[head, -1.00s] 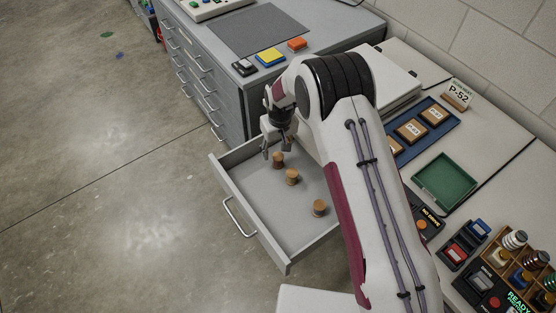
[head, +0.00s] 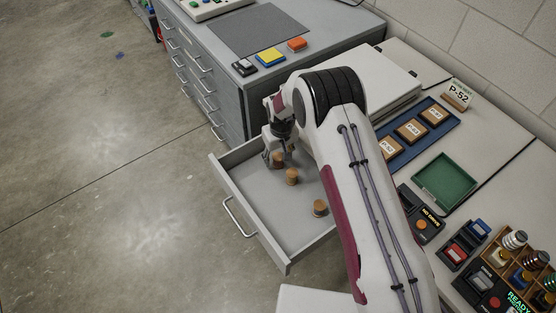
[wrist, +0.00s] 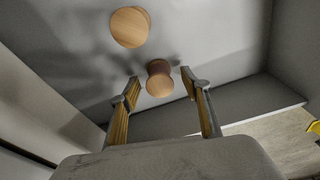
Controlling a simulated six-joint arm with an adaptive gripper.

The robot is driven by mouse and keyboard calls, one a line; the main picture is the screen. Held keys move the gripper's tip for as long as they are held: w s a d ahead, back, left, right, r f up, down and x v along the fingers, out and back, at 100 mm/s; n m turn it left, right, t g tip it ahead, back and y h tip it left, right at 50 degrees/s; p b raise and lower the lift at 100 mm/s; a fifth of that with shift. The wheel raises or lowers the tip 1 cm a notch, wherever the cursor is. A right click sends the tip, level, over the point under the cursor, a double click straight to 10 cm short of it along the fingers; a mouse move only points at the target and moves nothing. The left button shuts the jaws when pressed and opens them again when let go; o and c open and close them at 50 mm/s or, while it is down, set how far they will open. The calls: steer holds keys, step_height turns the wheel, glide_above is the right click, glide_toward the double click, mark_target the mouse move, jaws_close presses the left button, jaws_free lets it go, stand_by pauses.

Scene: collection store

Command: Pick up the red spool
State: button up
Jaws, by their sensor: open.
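Three wooden-brown spools stand in the open drawer (head: 257,208); none looks clearly red. The far spool (head: 279,161) is at my gripper (head: 275,157), the middle spool (head: 292,177) is just nearer, and the near spool (head: 319,208) is toward the drawer's front right. In the wrist view, my open gripper (wrist: 160,84) has its two fingertips to either side of one spool (wrist: 159,83), apparently the far one. No contact is clear. Another spool (wrist: 129,28) lies beyond the fingertips in that view.
The grey cabinet (head: 225,90) stands behind. On the right, the counter holds a green tray (head: 445,181), a blue tray (head: 444,133) and a wooden rack (head: 494,257) of small reels.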

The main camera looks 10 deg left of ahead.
mark_target(278, 156)
steer(key=c, duration=1.1)
steer(key=shift+r, duration=5)
